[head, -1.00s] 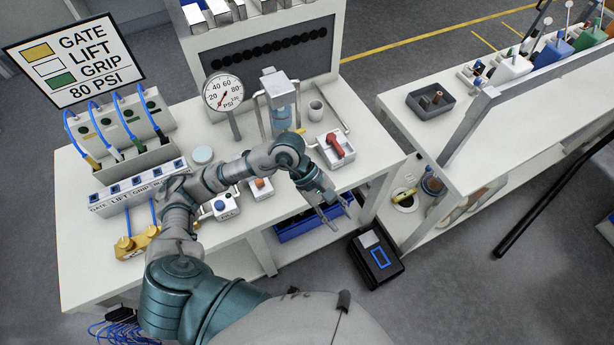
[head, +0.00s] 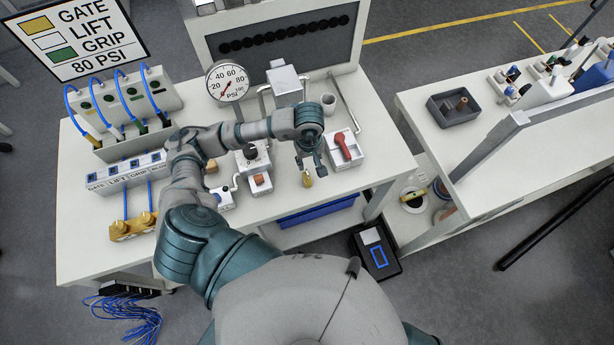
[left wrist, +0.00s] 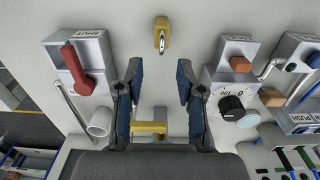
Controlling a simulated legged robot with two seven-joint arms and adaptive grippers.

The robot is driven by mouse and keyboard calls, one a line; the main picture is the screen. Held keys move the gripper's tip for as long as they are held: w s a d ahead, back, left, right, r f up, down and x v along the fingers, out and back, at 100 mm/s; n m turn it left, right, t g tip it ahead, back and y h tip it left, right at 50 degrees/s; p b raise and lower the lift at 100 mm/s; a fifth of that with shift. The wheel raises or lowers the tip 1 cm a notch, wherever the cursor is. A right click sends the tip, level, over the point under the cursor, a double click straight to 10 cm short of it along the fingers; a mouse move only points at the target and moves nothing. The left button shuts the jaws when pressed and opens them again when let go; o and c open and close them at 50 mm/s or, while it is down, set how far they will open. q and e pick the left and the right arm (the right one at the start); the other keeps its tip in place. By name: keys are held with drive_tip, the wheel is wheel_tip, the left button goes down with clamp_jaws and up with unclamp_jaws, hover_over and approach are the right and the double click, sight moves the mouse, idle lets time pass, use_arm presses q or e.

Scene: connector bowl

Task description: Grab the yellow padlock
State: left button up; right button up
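The small yellow padlock (head: 308,181) lies on the white bench near its front edge, just below my left gripper (head: 309,161) in the head view. In the left wrist view the padlock (left wrist: 161,35) is at the top centre, beyond the fingertips and roughly in line with the gap between them. My left gripper (left wrist: 159,80) is open, with its two fingers apart and only bare bench top showing near their tips. The padlock is not between the fingers. My right gripper is not in view.
A red-handled switch box (head: 345,149) stands right of the gripper. A box with a black dial (head: 253,155) and an orange-button box (head: 260,182) stand to its left. A pressure gauge (head: 227,83) and grey cup (head: 328,104) are behind. The bench around the padlock is clear.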

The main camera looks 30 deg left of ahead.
sight(307, 171)
use_arm(q)
drive_tip(key=f, duration=0.3)
drive_tip(key=shift+w+a+f, duration=0.1)
drive_tip(key=shift+w+a, duration=0.05)
drive_tip(key=shift+w, duration=0.25)
drive_tip(key=shift+f+p, duration=0.35)
drive_tip(key=shift+f, duration=0.2)
drive_tip(key=shift+s+a+f+p, duration=0.1)
drive_tip(key=shift+s+f+p, duration=0.1)
drive_tip(key=shift+f+p, duration=0.25)
drive_tip(key=shift+s+f+p, duration=0.2)
drive_tip(key=shift+f+p, duration=0.05)
drive_tip(key=shift+f, duration=0.4)
wheel_tip(307, 171, down, 2)
drive_tip(key=shift+f, duration=0.1)
drive_tip(key=shift+w+f, duration=0.15)
drive_tip(key=shift+a, duration=0.1)
clamp_jaws()
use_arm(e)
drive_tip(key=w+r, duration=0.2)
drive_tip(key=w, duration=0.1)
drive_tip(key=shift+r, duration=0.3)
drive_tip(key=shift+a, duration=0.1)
